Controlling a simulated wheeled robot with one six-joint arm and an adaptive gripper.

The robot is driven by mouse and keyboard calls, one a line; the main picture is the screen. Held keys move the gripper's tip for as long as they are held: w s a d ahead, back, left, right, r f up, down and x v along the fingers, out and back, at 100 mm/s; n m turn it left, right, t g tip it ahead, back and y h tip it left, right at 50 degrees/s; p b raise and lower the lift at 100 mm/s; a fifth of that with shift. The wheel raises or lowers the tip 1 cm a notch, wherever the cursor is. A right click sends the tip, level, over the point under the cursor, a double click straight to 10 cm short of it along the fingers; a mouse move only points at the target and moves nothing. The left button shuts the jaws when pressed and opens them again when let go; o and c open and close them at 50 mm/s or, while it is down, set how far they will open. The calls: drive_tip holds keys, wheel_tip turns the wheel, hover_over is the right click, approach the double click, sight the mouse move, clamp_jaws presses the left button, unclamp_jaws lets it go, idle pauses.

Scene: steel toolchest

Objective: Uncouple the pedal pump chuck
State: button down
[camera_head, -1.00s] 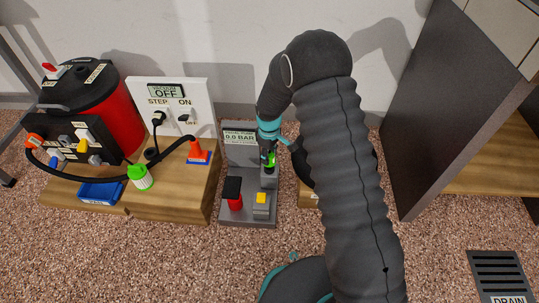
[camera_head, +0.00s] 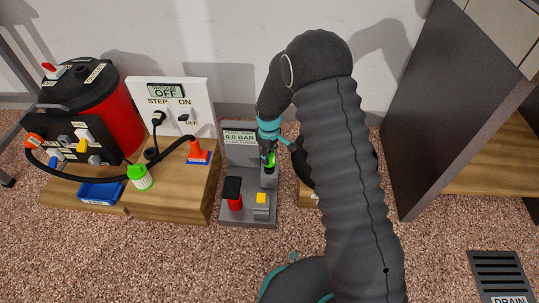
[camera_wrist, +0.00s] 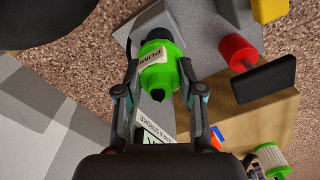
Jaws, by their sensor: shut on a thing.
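The pedal pump (camera_head: 250,213) is a grey stand on the floor with an upright back panel and a display reading 0.0 BAR. Its green chuck (camera_head: 270,160) is near the panel, partly hidden by my gripper (camera_head: 267,153). In the wrist view the chuck (camera_wrist: 157,74) is a bright green collar with a white label and black parts at both ends. My gripper's two fingers (camera_wrist: 157,84) are on either side of it, shut on it. The frames do not show clearly whether the chuck is seated on the pump.
A black pedal over a red cylinder (camera_head: 235,202) and a yellow-topped block (camera_head: 261,198) stand on the pump base. Left is a wooden bench (camera_head: 180,205) with a red vacuum (camera_head: 122,118), hose and green-white brush (camera_head: 140,178). A dark cabinet side (camera_head: 440,120) rises at right.

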drive_tip(key=shift+f+b, duration=1)
drive_tip(key=shift+f, duration=0.5)
drive_tip(key=c, duration=0.6)
unclamp_jaws()
drive_tip(key=shift+c, duration=0.2)
wheel_tip(320, 180, up, 12)
drive_tip(key=shift+f, duration=0.1)
idle(0.4)
